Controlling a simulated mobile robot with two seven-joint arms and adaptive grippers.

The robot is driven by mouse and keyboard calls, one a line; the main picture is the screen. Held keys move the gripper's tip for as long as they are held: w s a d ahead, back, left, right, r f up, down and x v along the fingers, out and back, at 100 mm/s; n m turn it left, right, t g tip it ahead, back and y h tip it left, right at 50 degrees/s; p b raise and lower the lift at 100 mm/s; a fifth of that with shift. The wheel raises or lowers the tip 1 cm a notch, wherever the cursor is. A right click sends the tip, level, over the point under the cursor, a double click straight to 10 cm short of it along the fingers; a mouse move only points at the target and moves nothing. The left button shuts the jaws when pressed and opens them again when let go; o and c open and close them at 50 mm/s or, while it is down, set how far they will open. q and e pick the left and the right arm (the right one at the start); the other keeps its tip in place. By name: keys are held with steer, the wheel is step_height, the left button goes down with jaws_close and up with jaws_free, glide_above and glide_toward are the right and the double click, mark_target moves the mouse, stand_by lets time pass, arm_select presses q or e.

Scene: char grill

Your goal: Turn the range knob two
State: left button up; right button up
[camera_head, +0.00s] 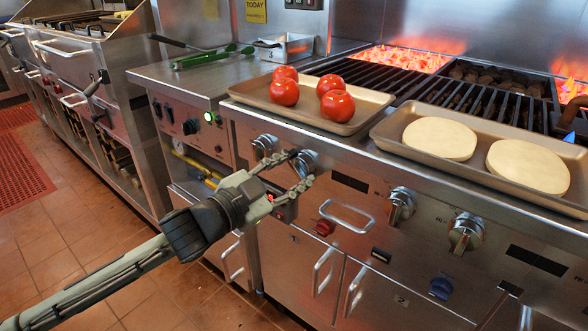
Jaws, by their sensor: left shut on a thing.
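A row of silver range knobs is on the steel front of the grill. The second knob from the left (306,159) is between the fingertips of my left gripper (303,168). The gripper is shut on this knob, with one finger above and one below, and the fingers hide part of it. The first knob (264,145) is just left of the fingers and is free. The third knob (401,205) and fourth knob (466,232) are farther right, untouched. My right gripper is not in view.
A tray (372,103) with several tomatoes and a tray (388,130) with two pale round discs lie on top. Flames (404,57) burn behind the black grates (372,76).

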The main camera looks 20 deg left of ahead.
arm_select(q)
steer(key=o, duration=1.1)
steer(key=shift+o, duration=0.2)
steer(key=v, duration=1.2)
